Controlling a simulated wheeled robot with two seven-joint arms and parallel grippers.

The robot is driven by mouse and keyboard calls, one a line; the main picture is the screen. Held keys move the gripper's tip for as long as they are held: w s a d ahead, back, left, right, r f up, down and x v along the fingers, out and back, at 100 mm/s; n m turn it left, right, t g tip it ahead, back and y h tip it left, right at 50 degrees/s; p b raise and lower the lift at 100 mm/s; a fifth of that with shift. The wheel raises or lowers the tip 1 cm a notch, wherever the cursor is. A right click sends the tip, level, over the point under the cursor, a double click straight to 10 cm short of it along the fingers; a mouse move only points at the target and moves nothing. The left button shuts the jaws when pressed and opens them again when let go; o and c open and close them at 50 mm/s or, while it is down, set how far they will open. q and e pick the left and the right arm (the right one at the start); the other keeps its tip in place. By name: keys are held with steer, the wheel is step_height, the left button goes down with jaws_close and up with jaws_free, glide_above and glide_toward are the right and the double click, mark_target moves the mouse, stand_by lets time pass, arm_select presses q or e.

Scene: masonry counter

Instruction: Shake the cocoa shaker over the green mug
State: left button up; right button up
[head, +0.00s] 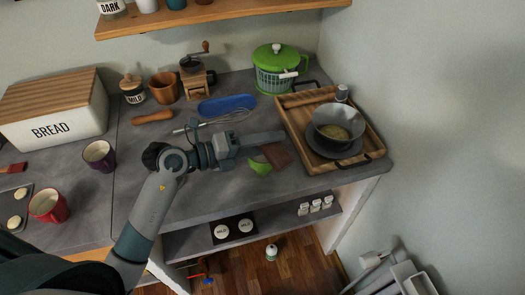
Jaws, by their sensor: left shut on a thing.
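My left gripper (268,138) reaches in from the left over the counter, shut on a brown thing, which I take to be the cocoa shaker (278,155). The shaker looks tilted, and its top is hidden by the gripper. The green mug (260,167) shows just below and left of the shaker, partly hidden behind the gripper and shaker. The shaker overlaps the mug's right side in the picture; the height between them is hard to tell. My right gripper is out of view.
A wooden tray (289,103) with a grey bowl (321,117) stands right of the shaker. A purple cup (99,156) and red mug (48,206) stand left. The counter's front edge is close.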

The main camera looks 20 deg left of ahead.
arm_select(q)
steer(key=shift+f, duration=0.1)
stand_by(0.4)
steer(key=shift+w+a+r+n+h+p, duration=0.15)
steer(key=shift+r+n+h+p, duration=0.1)
steer(key=shift+n+p, duration=0.6)
steer(key=shift+w+a+r+n+h+p, duration=0.15)
steer(key=shift+n+h+p, duration=0.1)
steer(key=shift+n+p, duration=0.55)
stand_by(3.3)
steer(key=shift+a+r+n+h+p, duration=0.1)
steer(key=shift+r+n+h+p, duration=0.2)
steer(key=shift+r+n+p, duration=0.85)
stand_by(1.3)
